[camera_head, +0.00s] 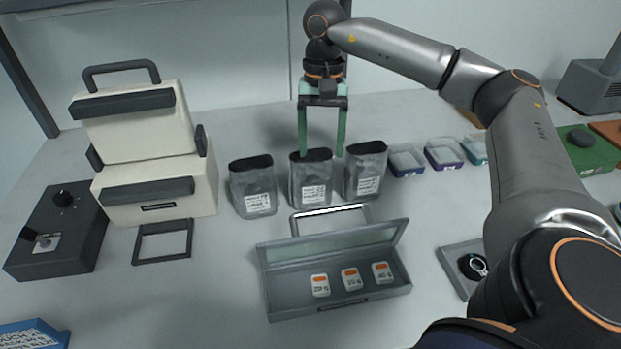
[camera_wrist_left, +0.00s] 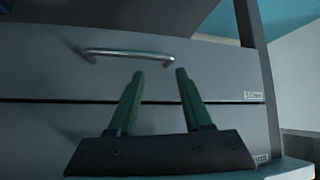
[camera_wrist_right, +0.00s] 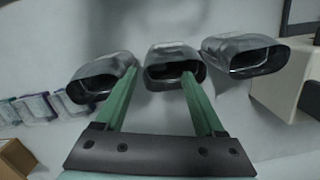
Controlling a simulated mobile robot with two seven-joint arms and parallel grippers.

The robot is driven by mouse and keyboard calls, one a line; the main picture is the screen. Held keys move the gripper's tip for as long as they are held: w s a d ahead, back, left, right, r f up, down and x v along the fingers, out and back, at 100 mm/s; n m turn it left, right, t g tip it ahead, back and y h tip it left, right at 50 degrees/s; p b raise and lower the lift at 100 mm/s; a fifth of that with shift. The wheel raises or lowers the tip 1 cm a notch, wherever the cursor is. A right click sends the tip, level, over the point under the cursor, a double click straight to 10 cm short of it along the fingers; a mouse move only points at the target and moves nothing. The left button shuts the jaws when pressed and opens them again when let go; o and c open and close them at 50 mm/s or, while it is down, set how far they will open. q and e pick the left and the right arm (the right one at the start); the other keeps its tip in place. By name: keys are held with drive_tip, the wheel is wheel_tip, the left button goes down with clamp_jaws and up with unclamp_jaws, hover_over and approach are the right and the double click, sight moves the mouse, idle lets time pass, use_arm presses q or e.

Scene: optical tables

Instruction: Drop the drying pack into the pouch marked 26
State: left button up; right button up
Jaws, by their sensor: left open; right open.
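Three grey foil pouches stand open in a row: left (camera_head: 254,192), middle (camera_head: 310,186) and right (camera_head: 366,176). Their white labels are too small to read, so I cannot tell which is marked 26. My right gripper (camera_head: 322,155) is open and empty over the mouths of the middle and right pouches. In the right wrist view its fingers (camera_wrist_right: 160,72) point at the middle pouch (camera_wrist_right: 172,66). My left gripper (camera_wrist_left: 160,73) is open and empty.
The grey case (camera_head: 340,304) has a raised clear lid, in front of the pouches. Cream boxes (camera_head: 158,193) and a dark device (camera_head: 58,240) stand left. Small trays (camera_head: 444,154) stand right. A drawer handle (camera_wrist_left: 125,53) is before my left gripper.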

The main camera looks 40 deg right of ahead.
use_arm(q)
drive_tip(key=shift+s+a+r+p, duration=0.2)
drive_tip(key=shift+a+r+p, duration=0.4)
drive_tip(key=shift+p, duration=0.3)
use_arm(e)
wheel_tip(320, 180, up, 10)
drive_tip(key=shift+w+d+f, duration=0.25)
drive_tip(key=shift+w+d, duration=0.15)
use_arm(q)
drive_tip(key=shift+d, duration=0.1)
